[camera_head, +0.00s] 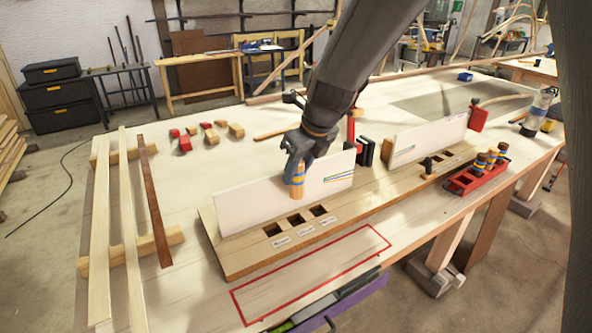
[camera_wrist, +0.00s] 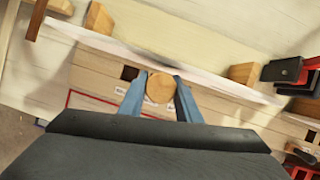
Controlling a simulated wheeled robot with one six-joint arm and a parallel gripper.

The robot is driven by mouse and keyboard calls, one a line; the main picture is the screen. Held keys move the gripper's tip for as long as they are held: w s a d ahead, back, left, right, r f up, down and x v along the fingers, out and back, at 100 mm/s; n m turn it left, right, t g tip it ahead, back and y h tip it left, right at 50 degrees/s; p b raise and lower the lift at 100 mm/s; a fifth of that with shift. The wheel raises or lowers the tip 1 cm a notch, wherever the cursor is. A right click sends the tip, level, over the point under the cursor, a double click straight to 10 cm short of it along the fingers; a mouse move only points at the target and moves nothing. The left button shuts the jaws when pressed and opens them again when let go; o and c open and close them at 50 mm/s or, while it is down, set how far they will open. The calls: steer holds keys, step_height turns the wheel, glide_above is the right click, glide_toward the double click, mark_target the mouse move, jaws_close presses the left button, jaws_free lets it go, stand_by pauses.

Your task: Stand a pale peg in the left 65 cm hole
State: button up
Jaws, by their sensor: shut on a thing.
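My gripper (camera_head: 298,160) is shut on a pale peg (camera_head: 297,182) with yellow and blue bands. It holds the peg upright in front of the left white panel (camera_head: 250,198), over the left hole group. In the wrist view the round top of the peg (camera_wrist: 160,88) sits between the two blue fingers (camera_wrist: 160,98). The wooden base board (camera_head: 235,262) has three square dark holes: left (camera_head: 273,230), middle (camera_head: 296,219) and right (camera_head: 319,210). The peg's lower end appears just above the middle hole; whether it enters cannot be told. The small labels are unreadable.
A second white panel (camera_head: 430,138) stands right, with more holes and a dark peg (camera_head: 428,165) before it. A red rack (camera_head: 465,183) holds several banded pegs. A red outlined area (camera_head: 310,275) lies bare in front. Laths (camera_head: 130,220) lie left; blocks (camera_head: 207,133) lie behind.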

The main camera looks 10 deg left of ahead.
mark_target(296, 194)
steer(key=shift+f+b, duration=3.1)
steer(key=shift+b, duration=0.5)
steer(key=shift+s+f, duration=0.1)
steer(key=shift+f, duration=0.5)
steer(key=shift+f+b, duration=0.3)
steer(key=shift+f, duration=1.2)
steer(key=o, duration=1.2)
steer(key=shift+c, duration=0.2)
steer(key=shift+r, duration=0.1)
step_height(296, 194, up, 9)
steer(key=p, duration=1.1)
steer(key=shift+p, duration=0.3)
